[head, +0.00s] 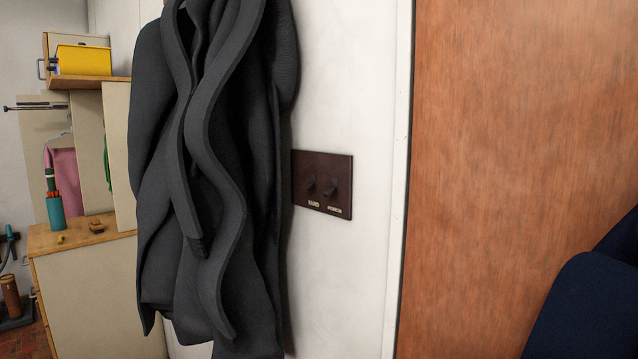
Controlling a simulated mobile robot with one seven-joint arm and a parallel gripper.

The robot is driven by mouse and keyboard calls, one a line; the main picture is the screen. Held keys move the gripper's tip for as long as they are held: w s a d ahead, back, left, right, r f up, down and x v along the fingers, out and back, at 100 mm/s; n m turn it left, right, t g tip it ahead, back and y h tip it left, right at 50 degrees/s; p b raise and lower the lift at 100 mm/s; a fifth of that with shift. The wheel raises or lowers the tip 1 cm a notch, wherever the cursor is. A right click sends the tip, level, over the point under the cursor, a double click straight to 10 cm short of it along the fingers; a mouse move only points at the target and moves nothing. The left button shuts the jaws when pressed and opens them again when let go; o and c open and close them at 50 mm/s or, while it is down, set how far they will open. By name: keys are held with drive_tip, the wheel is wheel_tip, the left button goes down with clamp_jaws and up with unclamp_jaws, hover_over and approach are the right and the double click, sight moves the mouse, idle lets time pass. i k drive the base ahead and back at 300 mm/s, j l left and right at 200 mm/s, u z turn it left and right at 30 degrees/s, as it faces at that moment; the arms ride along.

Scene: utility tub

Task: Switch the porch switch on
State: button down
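A dark brown switch plate (322,202) is mounted on the white wall, between a hanging coat and a wooden door. It carries two dark toggles side by side. The left one is the yard switch (309,184), with a YARD label under it. The right one is the porch switch (331,187), with a PORCH label under it. The toggles are small and dark, so I cannot tell for sure which way each is set. My gripper is not in view, and nothing touches the plate.
A long dark grey coat (220,180) hangs close to the plate's left edge. A reddish-brown wooden door (500,150) with a white frame (394,200) is on the right. A cabinet (95,290) with a teal cup (56,212) stands at the far left. The wall below the plate is bare.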

sight(328, 193)
drive_tip(key=i+z, duration=0.2)
drive_tip(key=z, duration=0.2)
drive_tip(key=i+j+z, duration=0.15)
drive_tip(key=z, duration=0.3)
drive_tip(key=i, duration=0.05)
